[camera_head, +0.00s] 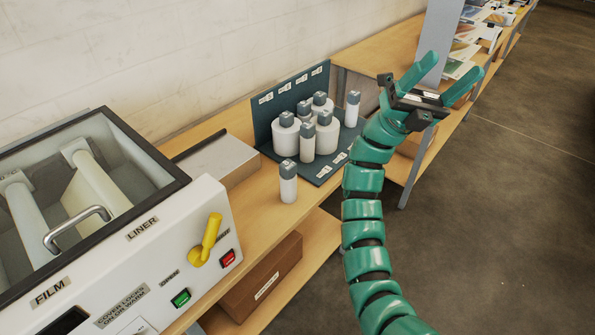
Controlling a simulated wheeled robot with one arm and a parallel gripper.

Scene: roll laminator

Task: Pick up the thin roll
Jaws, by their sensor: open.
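A thin white roll with a grey cap (288,188) stands upright on the wooden bench, just off the front left edge of the dark rack. Other thin rolls stand on the rack: one at its front (307,143), one at its right side (352,110), and one partly hidden at the back (304,111). Thicker white rolls (286,138) stand among them. My gripper (454,66) is at the upper right, with its two green fingers spread and nothing between them. It is raised, well to the right of the rolls, pointing away from them.
The laminator (185,240) with a yellow lever (208,240) fills the lower left. A grey-topped box (215,160) sits between it and the dark rack (266,125), which has a raised back panel. A brown box (265,280) lies on the lower shelf. Floor at right is clear.

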